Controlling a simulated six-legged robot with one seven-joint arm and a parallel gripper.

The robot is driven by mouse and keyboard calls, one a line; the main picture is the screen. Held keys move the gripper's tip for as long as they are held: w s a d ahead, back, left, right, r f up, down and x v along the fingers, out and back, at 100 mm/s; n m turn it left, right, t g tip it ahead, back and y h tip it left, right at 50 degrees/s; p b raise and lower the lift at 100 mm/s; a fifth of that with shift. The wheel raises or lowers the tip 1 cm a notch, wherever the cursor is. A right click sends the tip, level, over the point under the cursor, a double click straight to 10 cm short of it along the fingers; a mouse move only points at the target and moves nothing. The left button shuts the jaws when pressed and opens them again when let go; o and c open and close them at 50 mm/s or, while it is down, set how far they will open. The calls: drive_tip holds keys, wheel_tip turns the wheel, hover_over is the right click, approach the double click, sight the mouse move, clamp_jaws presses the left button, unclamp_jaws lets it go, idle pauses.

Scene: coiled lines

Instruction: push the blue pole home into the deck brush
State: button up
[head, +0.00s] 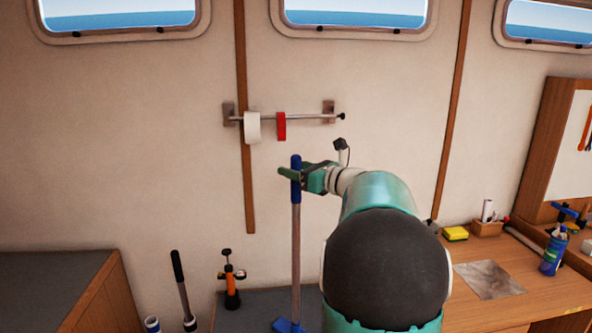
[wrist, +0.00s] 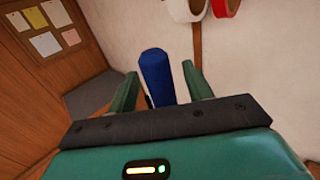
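The pole has a blue grip (head: 296,180) at its top and a grey shaft (head: 296,255) below. It stands nearly upright at the centre of the head view. Its foot meets the blue deck brush (head: 290,326) at the bottom edge; how deep it sits there I cannot tell. My gripper (head: 289,174) is at the blue grip, just below the top. In the wrist view the pole's blue top (wrist: 157,78) stands between the two green fingers of my gripper (wrist: 161,72). Gaps show beside it, so the fingers look open around the pole. The brush is out of the wrist view.
A wall rail (head: 305,118) with a white roll (head: 253,128) and a red roll (head: 281,126) is above. A black-handled tool (head: 181,285) and an orange-and-black tool (head: 232,283) stand to the left. A wooden bench (head: 525,270) with a blue bottle (head: 553,253) is at right.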

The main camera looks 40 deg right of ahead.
drive_tip(key=shift+s, duration=0.1)
drive_tip(key=s+d, duration=0.2)
drive_tip(key=s, duration=1.1)
drive_tip(key=shift+s+d, duration=0.2)
drive_tip(key=shift+d, duration=0.05)
drive_tip(key=w+a+r+m+t+h, duration=0.2)
drive_tip(key=w+a+r+m+h, duration=0.35)
drive_tip(key=m, duration=0.65)
drive_tip(key=a+f+m+g+h, duration=0.3)
drive_tip(key=a+m+h, duration=0.25)
drive_tip(key=m, duration=0.55)
drive_tip(key=s+a+f+m+g+y, duration=0.2)
drive_tip(key=s+a+f+m, duration=0.3)
drive_tip(key=a, duration=0.4)
drive_tip(key=s+a+f+m+g+y, duration=0.3)
drive_tip(key=s+a+f+m+g, duration=0.2)
drive_tip(key=a+f, duration=0.2)
drive_tip(key=s+a+f+m+g+y, duration=0.2)
drive_tip(key=a+f, duration=0.5)
drive_tip(key=a, duration=0.4)
drive_tip(key=s+m+g, duration=0.1)
drive_tip(key=s+m, duration=0.1)
drive_tip(key=s, duration=0.1)
drive_tip(key=shift+s+a+m+g, duration=0.2)
drive_tip(key=shift+s+m+g, duration=0.1)
drive_tip(key=shift+m, duration=0.1)
